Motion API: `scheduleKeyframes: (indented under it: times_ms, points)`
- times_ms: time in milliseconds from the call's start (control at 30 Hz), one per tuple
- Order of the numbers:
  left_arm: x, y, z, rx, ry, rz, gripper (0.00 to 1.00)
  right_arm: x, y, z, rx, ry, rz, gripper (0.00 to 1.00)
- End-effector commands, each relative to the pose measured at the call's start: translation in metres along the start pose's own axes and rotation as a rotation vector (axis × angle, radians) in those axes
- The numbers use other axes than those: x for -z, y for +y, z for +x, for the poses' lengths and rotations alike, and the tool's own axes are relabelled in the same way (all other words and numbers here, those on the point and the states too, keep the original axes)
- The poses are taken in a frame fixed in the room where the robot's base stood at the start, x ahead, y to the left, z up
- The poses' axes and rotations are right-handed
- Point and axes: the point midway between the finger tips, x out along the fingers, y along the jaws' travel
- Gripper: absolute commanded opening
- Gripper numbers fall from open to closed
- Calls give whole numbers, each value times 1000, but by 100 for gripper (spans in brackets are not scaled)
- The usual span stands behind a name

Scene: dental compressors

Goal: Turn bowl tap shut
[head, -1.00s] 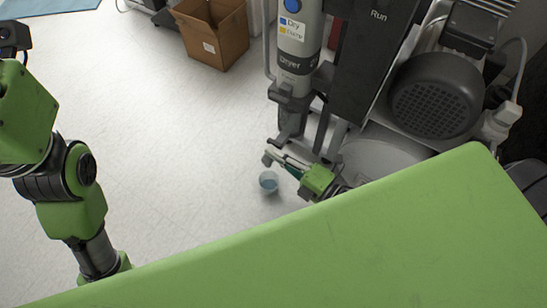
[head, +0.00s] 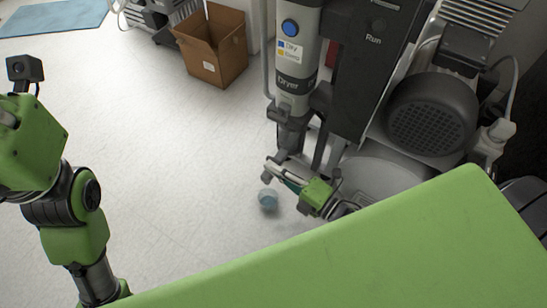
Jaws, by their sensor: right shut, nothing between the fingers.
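The grey dryer column (head: 294,85) stands upright at top centre, with a dark bowl section (head: 290,135) at its lower end. The bowl tap is too small and too covered by my right gripper to make out clearly. My right gripper (head: 274,170) is just below the bowl section, its fingers pointing up and left, shut with nothing between them. I cannot tell whether the fingers touch the tap.
A black panel marked Run (head: 372,60) and a dark round motor (head: 432,112) stand right of the dryer. A light tank (head: 385,175) lies below. An open cardboard box (head: 215,50) is on the floor behind. The floor at left is clear.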

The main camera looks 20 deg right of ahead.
Motion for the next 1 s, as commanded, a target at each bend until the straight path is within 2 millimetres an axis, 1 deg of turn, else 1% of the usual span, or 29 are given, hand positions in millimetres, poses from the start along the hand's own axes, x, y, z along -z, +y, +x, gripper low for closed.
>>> scheduleKeyframes:
  times_ms: [33,200,400,500,600,700,900,967,1000]
  points:
    - [0,0,0,1,0,0,26,-4,11,1,-11,-5,-4,0]
    - [0,0,1,2,1,-1,26,-4,39,1,-13,-3,-5,0]
    - [0,0,0,3,1,-1,26,-1,69,0,-9,1,-3,0]
    - [0,0,0,3,1,-1,26,0,81,0,-8,2,-4,0]
    - [1,0,0,3,1,-1,26,0,89,0,-8,2,-2,0]
    - [1,0,0,3,1,-1,26,0,93,0,-6,1,-2,0]
    - [0,0,0,4,0,-1,26,1,95,0,-8,1,1,0]
    - [0,-1,1,5,-4,-1,26,3,102,2,-23,4,17,0]
    - [-1,-1,1,7,-8,-2,26,6,111,3,-43,9,40,0]
